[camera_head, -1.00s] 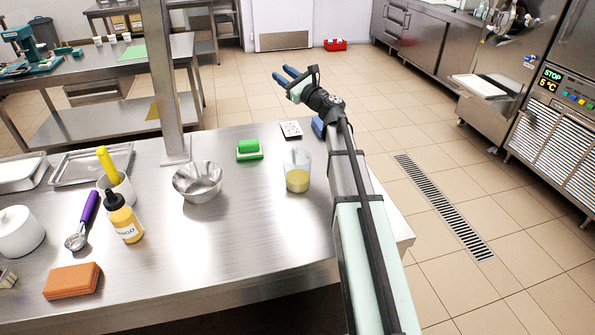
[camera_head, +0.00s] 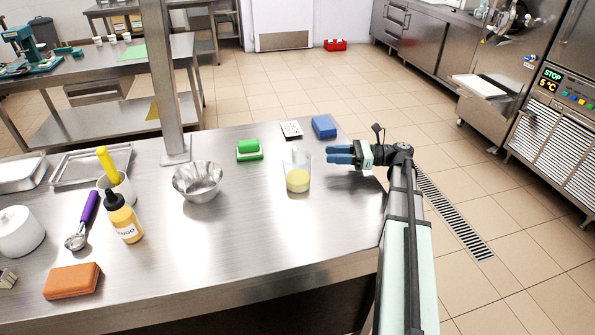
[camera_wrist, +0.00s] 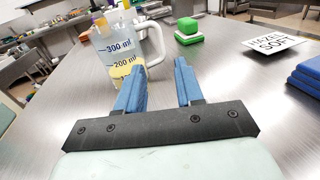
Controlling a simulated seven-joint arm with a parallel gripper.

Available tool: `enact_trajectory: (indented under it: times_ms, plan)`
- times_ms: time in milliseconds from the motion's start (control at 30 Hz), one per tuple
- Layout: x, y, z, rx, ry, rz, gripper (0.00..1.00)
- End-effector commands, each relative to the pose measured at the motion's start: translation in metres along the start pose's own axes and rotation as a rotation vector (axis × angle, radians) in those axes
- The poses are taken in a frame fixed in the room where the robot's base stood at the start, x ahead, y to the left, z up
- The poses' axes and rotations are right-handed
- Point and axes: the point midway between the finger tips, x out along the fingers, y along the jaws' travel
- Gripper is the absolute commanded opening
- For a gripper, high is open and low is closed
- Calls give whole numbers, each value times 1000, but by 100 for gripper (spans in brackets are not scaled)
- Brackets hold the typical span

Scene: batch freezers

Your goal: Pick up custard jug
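The custard jug (camera_head: 298,173) is a clear measuring jug with yellow custard in its lower part, upright on the steel table near its right end. In the wrist view the jug (camera_wrist: 121,50) shows 300 ml and 200 ml marks, and its white handle points right, toward the gap between my fingers. My gripper (camera_head: 327,154) is just right of the jug, pointing left at it. In the wrist view my gripper (camera_wrist: 157,75) has its blue fingers apart with nothing between them. The left fingertip overlaps the jug's lower part in view; I cannot tell whether it touches.
Behind the jug are a green block (camera_head: 249,151), a label card (camera_head: 291,129) and a blue block (camera_head: 324,126). A metal bowl (camera_head: 198,181), a mango bottle (camera_head: 123,217) and a steel post (camera_head: 163,80) stand left. The table front before the jug is clear.

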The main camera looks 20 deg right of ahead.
Motion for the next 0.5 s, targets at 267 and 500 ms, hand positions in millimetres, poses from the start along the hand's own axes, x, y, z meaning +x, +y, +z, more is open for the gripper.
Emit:
enact_trajectory:
  times_ms: [267, 500]
  plan:
    - [49, 1, 1, -1, 0, 2, 37]
    - [72, 0, 1, -2, 0, -1, 37]
